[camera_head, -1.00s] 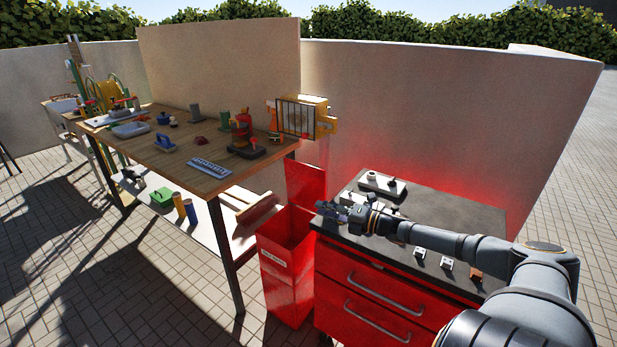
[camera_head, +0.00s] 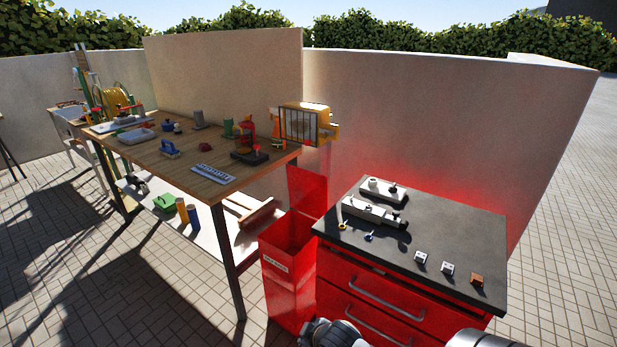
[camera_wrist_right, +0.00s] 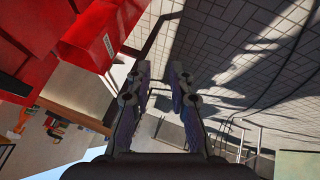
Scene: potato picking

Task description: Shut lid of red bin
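The red bin (camera_head: 290,285) stands on the paving, between the workbench and the red drawer cabinet, with a white label on its front. Its lid (camera_head: 307,190) is open and stands upright behind the mouth. In the right wrist view the bin (camera_wrist_right: 92,42) is at the upper left, with its label visible. My right gripper (camera_wrist_right: 160,68) is open and empty, its two fingers apart, with the bin beside it on the left. In the head view, parts of my right arm show low at the bottom edge. My left gripper is not in view.
The red drawer cabinet (camera_head: 375,300) stands right against or close to the bin, with small parts on its dark top. The wooden workbench (camera_head: 190,178) with tools is on the left. Open paving (camera_head: 130,290) lies in front of the bench.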

